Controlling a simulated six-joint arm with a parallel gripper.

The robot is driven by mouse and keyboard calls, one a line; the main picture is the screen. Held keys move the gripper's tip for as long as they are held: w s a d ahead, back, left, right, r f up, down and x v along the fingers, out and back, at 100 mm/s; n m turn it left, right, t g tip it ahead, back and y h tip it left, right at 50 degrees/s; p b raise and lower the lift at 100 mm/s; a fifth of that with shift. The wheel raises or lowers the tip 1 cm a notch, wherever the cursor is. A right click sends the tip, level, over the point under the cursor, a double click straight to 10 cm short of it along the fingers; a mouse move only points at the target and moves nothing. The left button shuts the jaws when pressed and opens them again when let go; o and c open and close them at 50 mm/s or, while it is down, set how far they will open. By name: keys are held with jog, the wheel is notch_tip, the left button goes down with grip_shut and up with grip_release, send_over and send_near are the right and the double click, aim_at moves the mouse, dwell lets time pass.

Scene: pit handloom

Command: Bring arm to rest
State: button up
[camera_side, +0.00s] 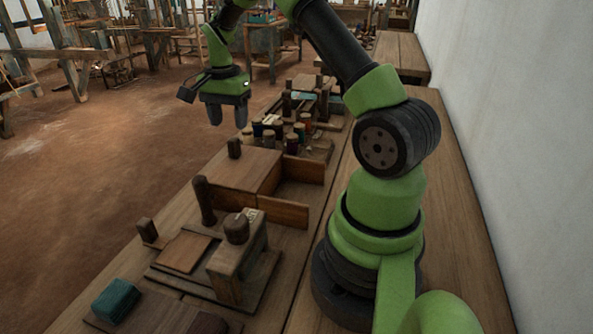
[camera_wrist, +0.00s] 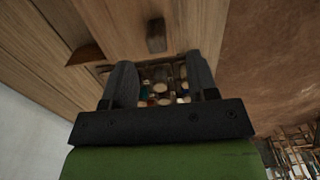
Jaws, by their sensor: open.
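My gripper (camera_side: 229,114) hangs from my green and black arm in the side view, fingers pointing down. It is up in the air over the far part of the wooden bench (camera_side: 180,262). In the wrist view my gripper's two dark fingers (camera_wrist: 165,88) stand apart with nothing held between them. Behind the gap between them, several small bobbins and spools show (camera_wrist: 160,97). The same group of spools (camera_side: 292,139) stands on the bench in the side view, to the right of and below my gripper.
A wooden box (camera_side: 237,171) with a knob lies mid-bench. Nearer stand a wooden block fixture (camera_side: 237,262), an upright peg (camera_side: 204,200) and a teal block (camera_side: 115,300). A white wall (camera_side: 510,120) rises at the right. The earth floor (camera_side: 90,170) at left is open.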

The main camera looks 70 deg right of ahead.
dwell(0.3)
jog(key=s+a+r+n+t, duration=0.35)
jog(key=a+r+n, duration=0.25)
jog(key=a+r, duration=0.65)
jog(key=s+a+r+n+t+y, duration=0.1)
jog(key=s+a+r+n+t, duration=0.1)
jog(key=s+a+n, duration=0.2)
jog(key=s+a+r+n+t+y, duration=0.1)
jog(key=s+a+n, duration=0.3)
jog(key=s, duration=0.7)
jog(key=shift+a+r+t, duration=0.35)
jog(key=shift+a, duration=0.3)
jog(key=shift+o, duration=0.3)
dwell(0.9)
